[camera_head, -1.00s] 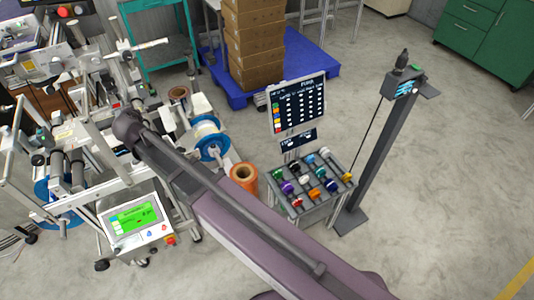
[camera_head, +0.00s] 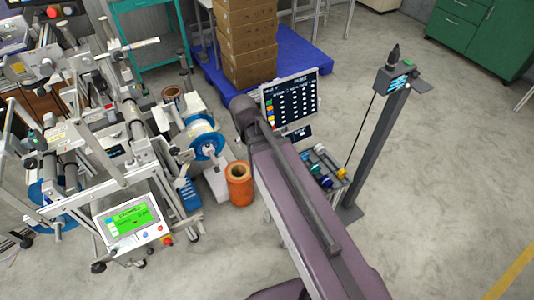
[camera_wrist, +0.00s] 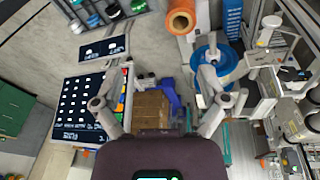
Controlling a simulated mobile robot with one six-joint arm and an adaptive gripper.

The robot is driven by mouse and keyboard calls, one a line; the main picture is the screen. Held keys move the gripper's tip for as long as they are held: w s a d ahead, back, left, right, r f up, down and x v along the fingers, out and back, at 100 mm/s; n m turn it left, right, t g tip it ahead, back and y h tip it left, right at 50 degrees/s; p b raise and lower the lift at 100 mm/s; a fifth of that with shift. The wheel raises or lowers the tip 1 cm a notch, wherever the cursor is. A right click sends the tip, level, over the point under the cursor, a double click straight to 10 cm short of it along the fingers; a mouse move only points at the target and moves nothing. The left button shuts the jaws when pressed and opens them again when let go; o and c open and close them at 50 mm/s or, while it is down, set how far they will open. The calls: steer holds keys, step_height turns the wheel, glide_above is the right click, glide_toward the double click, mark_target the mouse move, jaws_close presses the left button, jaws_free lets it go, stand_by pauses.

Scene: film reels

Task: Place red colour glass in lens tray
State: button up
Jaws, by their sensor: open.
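My gripper (camera_wrist: 160,78) shows in the wrist view with its two fingers spread wide and nothing between them. In the head view I cannot make out the gripper; my arm crosses the middle. A rack of small coloured pieces (camera_head: 325,168) stands below a dark display board, partly hidden by my arm. Green, blue, white and yellow pieces show on it. The rack also shows at the top edge of the wrist view (camera_wrist: 100,14), apart from my fingers. I cannot pick out the red colour glass or tell which part is the lens tray.
The display board (camera_head: 290,98) rises behind the rack. A dark post (camera_head: 380,140) stands to its right. An orange roll (camera_head: 239,184) and a film machine (camera_head: 110,150) are on the left. Stacked boxes (camera_head: 248,45) sit on a blue pallet (camera_head: 290,66). Floor at right is clear.

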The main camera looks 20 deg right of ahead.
steer(key=s+d+g+y, duration=0.1)
steer(key=s+d+g, duration=0.1)
steer(key=s+d, duration=0.2)
steer(key=shift+s+f, duration=0.25)
steer(key=shift+s, duration=0.85)
stand_by(1.0)
